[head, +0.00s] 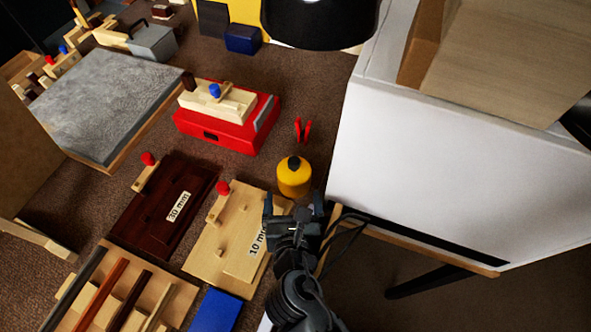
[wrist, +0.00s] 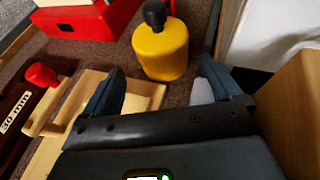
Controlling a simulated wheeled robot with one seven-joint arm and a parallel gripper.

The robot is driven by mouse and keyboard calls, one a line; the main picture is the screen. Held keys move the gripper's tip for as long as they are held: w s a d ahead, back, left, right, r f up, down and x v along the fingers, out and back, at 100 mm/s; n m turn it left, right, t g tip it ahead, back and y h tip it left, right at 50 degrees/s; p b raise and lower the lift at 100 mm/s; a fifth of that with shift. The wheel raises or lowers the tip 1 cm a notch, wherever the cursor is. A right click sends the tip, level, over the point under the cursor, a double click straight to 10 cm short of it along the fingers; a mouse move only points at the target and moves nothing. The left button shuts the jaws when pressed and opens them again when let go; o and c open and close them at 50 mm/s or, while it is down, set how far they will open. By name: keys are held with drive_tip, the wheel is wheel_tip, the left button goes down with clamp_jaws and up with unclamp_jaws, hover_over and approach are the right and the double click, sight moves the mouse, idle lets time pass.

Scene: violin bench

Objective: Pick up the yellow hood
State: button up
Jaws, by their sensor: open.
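The yellow hood (head: 294,179) is a rounded yellow body with a black knob on top. It stands upright on the brown bench surface, near the bench's right side. It also shows in the wrist view (wrist: 161,50), just beyond my fingertips. My gripper (head: 293,208) is in front of the hood on the near side. In the wrist view my gripper (wrist: 160,80) has its two fingers spread wide with nothing between them. The hood lies ahead of the gap between the fingers, and I see no contact.
A red box (head: 228,130) with a wooden block on it stands behind left. A light wooden board (head: 213,236) marked 10 mm and a dark board (head: 150,220) marked 30 mm lie left. A red clip-like piece (head: 303,129) is behind the hood. A white cabinet (head: 430,170) bounds the right.

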sight(293, 188)
drive_tip(key=x, duration=0.3)
drive_tip(key=shift+w+f, duration=0.1)
drive_tip(key=shift+w, duration=0.1)
drive_tip(key=shift+x, duration=2.7)
drive_tip(key=shift+c, duration=0.4)
drive_tip(key=c, duration=0.7)
